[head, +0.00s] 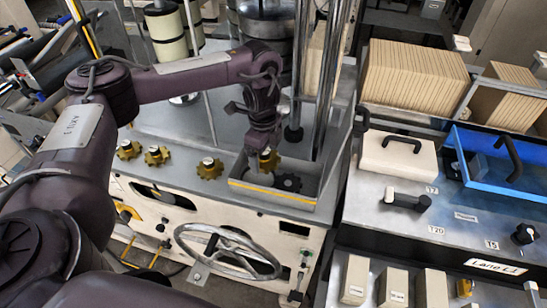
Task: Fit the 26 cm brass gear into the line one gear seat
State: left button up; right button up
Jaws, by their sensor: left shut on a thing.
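My left gripper (264,146) reaches down over a shallow grey recess (250,188) with a yellow front edge on the machine top. It is shut on a brass gear (269,161), which is partly hidden by the fingers. A dark gear-shaped part (288,183) lies in the recess, just right of and below the held gear. Three more brass gears sit on the machine top to the left: one at far left (129,150), one beside it (157,156) and one nearer the recess (210,168). I cannot read any gear's size or tell which place is the line one seat. My right gripper is out of view.
Upright metal columns (328,75) stand close behind and right of the gripper. A handwheel (229,252) is on the machine's front. At right are a bench with a blue tray (480,170), a cream box (398,157) and a "Lane L1" label (495,266).

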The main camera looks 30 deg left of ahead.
pick_arm(q)
jog(key=a, duration=0.1)
jog(key=m, duration=0.1)
jog(key=a+m+p, duration=0.1)
jog(key=shift+w+a+r, duration=0.15)
jog(key=shift+w+a, duration=0.1)
jog(key=shift+a, duration=0.1)
jog(key=shift+a+m, duration=0.2)
jog(key=shift+m, duration=0.2)
jog(key=b, duration=0.7)
send_over(259, 179)
jog(key=shift+f, duration=4.15)
jog(key=shift+f+b, duration=0.55)
jog(key=shift+f, duration=0.65)
jog(key=o, duration=1.2)
jog(key=shift+s, duration=0.1)
jog(key=shift+c, duration=0.2)
